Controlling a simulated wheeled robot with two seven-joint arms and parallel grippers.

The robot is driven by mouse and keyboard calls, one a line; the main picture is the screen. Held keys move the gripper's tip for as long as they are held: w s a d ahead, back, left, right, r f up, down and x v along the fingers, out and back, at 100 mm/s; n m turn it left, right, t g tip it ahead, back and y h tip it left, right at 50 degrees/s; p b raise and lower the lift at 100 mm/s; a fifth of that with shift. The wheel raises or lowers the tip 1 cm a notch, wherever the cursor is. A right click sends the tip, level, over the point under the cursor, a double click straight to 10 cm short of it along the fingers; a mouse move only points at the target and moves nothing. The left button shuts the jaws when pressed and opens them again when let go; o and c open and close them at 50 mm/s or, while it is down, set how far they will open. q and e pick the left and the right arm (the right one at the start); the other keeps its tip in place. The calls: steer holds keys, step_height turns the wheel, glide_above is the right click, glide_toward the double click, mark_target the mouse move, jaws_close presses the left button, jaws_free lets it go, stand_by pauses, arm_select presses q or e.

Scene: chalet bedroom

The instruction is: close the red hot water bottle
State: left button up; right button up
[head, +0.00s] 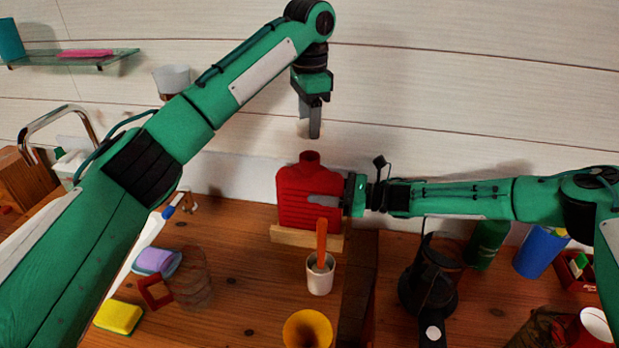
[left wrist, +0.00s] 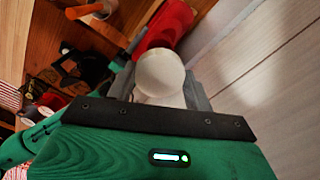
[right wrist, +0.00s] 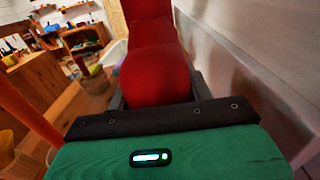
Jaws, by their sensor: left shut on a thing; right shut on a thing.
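The red hot water bottle (head: 306,185) stands upright on a wooden holder (head: 290,236) against the wall, its neck pointing up. My right gripper (head: 325,202) is shut on the bottle's right side; the red body fills the space between the fingers in the right wrist view (right wrist: 155,75). My left gripper (head: 312,130) points down above the bottle's neck, shut on a round whitish stopper (left wrist: 160,75). In the head view the fingers mostly hide the stopper. A clear gap separates it from the neck. The red bottle (left wrist: 170,24) shows beyond the stopper in the left wrist view.
A white cup (head: 319,280) with an orange-handled tool stands in front of the holder, near a yellow funnel (head: 308,330). A dark kettle-like pot (head: 428,285) stands right, below my right arm. A clear glass (head: 192,290) and yellow sponge (head: 119,316) are left.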

arm_select(q)
steer(key=shift+f, duration=2.15)
steer(key=shift+f, duration=0.85)
steer(key=shift+f, duration=0.55)
